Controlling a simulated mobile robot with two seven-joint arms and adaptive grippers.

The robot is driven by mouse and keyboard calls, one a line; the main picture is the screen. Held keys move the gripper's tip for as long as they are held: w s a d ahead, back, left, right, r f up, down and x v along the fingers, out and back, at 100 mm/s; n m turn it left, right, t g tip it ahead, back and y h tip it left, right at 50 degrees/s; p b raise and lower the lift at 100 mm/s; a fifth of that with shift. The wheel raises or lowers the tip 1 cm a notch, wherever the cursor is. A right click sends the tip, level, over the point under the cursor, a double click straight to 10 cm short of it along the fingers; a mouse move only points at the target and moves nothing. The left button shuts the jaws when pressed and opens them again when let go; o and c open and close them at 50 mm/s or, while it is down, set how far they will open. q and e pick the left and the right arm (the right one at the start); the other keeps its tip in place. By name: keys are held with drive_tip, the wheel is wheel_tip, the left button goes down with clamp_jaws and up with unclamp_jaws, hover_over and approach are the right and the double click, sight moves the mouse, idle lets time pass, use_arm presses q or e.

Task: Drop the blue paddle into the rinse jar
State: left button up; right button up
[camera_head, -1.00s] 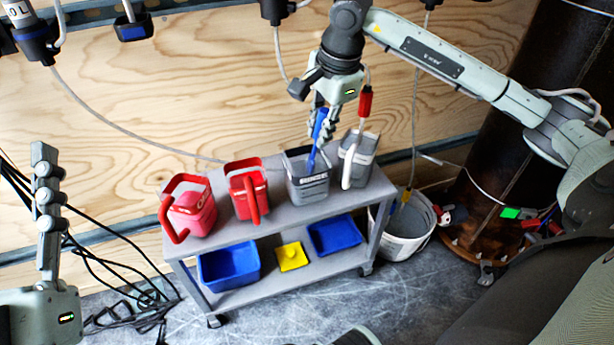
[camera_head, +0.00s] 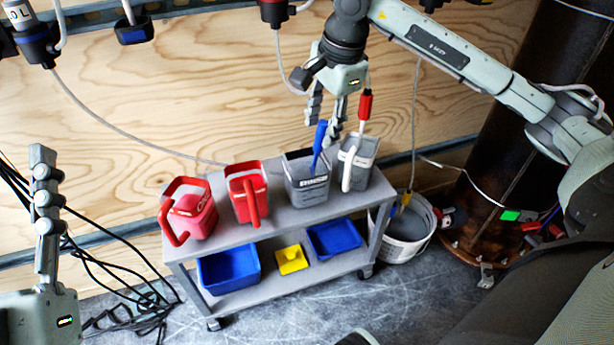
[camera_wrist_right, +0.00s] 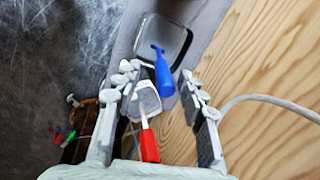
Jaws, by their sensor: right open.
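The blue paddle (camera_head: 319,140) stands tilted in the labelled grey rinse jar (camera_head: 307,190) on the cart's top shelf. Its handle sticks up above the rim; its lower end is hidden inside. My right gripper (camera_head: 325,120) is open and empty just above the handle, its fingers apart from it. In the right wrist view the blue paddle (camera_wrist_right: 164,75) lies beyond and between the open fingers (camera_wrist_right: 163,82), with the rinse jar (camera_wrist_right: 175,33) behind it. My left gripper (camera_head: 45,175) is at the left edge, away from the cart; its opening cannot be made out.
A second grey jar (camera_head: 358,165) stands close right of the rinse jar, with a red-handled tool (camera_head: 365,107) above it. Two red jars (camera_head: 192,214) stand to the left. Blue bins (camera_head: 230,268) sit on the lower shelf. A white bucket (camera_head: 405,240) is right of the cart.

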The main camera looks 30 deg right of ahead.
drive_tip(key=v, duration=0.9)
drive_tip(key=shift+r, duration=0.3)
